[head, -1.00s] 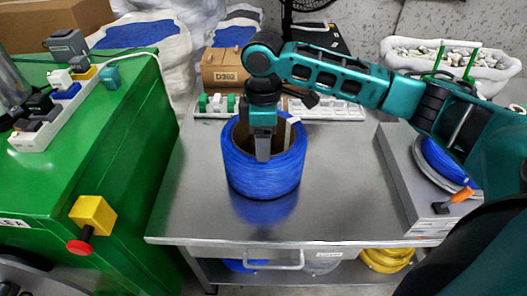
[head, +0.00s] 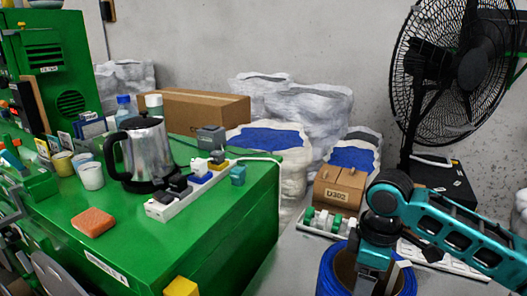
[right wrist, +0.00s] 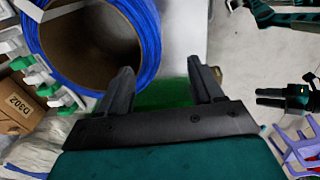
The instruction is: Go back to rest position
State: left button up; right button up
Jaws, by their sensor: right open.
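My right gripper (head: 368,284) hangs at the spool of blue cable (head: 327,274), low in the head view, with its fingertips cut off by the bottom edge. In the right wrist view, my right gripper (right wrist: 160,72) has its two dark fingers apart. The blue cable spool (right wrist: 150,30) with its brown core shows behind and to the left of the fingers. The blue rim passes between the fingers in the picture, but I cannot tell whether they straddle the wall. Nothing is gripped. My left gripper is not in the head view.
A green bench (head: 150,230) holds a kettle (head: 146,150), a power strip (head: 180,200) and an orange sponge (head: 92,222). A cardboard box marked D302 (head: 338,188) and a rack of green and white parts (head: 325,222) stand behind the spool. A black fan (head: 455,70) is at right.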

jog(key=s+a+f+m+t+y, duration=0.2)
jog(key=s+a+f+y, duration=0.1)
jog(key=s+a+f, duration=0.6)
jog(key=s+d+f+m+t+h, duration=0.1)
jog(key=s+d+m, duration=0.25)
jog(key=s, duration=0.25)
jog(key=s+d+f+m+t+h, duration=0.1)
jog(key=s+d+m+h, duration=0.15)
jog(key=s+m, duration=0.2)
jog(key=w+a+f+t+y, duration=0.1)
jog(key=w+f+t+y, duration=0.1)
jog(key=w+f+t, duration=0.4)
jog(key=shift+w+a+f+n+t, duration=0.2)
jog(key=shift+a+f+n+t, duration=0.2)
jog(key=shift+f, duration=0.9)
